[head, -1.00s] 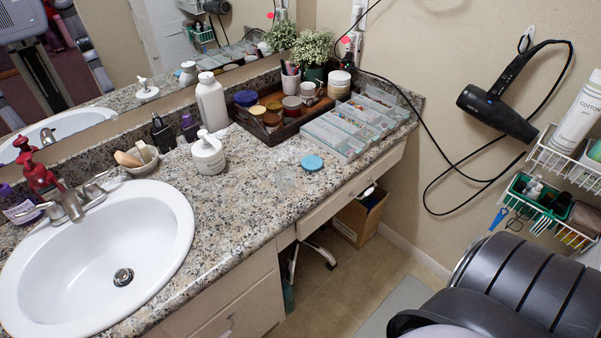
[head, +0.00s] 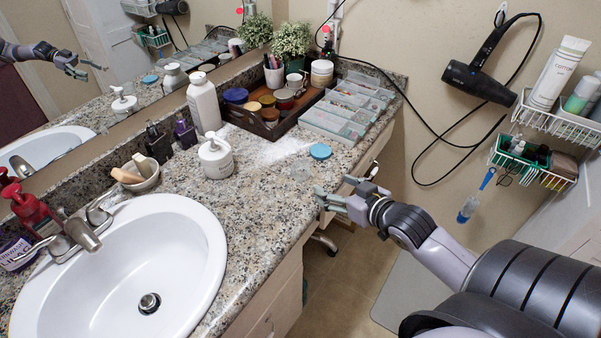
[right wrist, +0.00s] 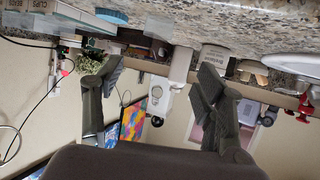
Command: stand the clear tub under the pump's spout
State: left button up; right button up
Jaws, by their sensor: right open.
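The clear tub (head: 300,171) is small and see-through and stands on the granite counter, right of the white pump jar (head: 216,160) and apart from it. The pump head (head: 211,138) tops the jar; which way its spout points is hard to tell. My right gripper (head: 336,196) is open and empty at the counter's front edge, to the right of the tub and nearer me. In the right wrist view, the open fingers (right wrist: 160,82) frame the upside-down counter, with the pump jar (right wrist: 215,56) beyond; the tub is faint there. My left gripper is not seen.
A blue lid (head: 320,151) lies just behind the tub. A white bottle (head: 203,104), a dark tray of jars (head: 262,127) and clear organizer boxes (head: 333,122) stand behind. The sink (head: 120,265) is at left. Counter between jar and tub is clear, with a whitish patch.

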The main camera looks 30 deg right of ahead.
send_near(296, 164)
jog(key=shift+w+a+f+b, duration=0.15)
jog(key=shift+w+f+b, duration=0.15)
jog(key=shift+w+f, duration=0.2)
jog(key=shift+x, duration=2.75)
jog(key=shift+r, duration=0.2)
jog(key=c, duration=1.1)
jog(key=shift+c, duration=0.2)
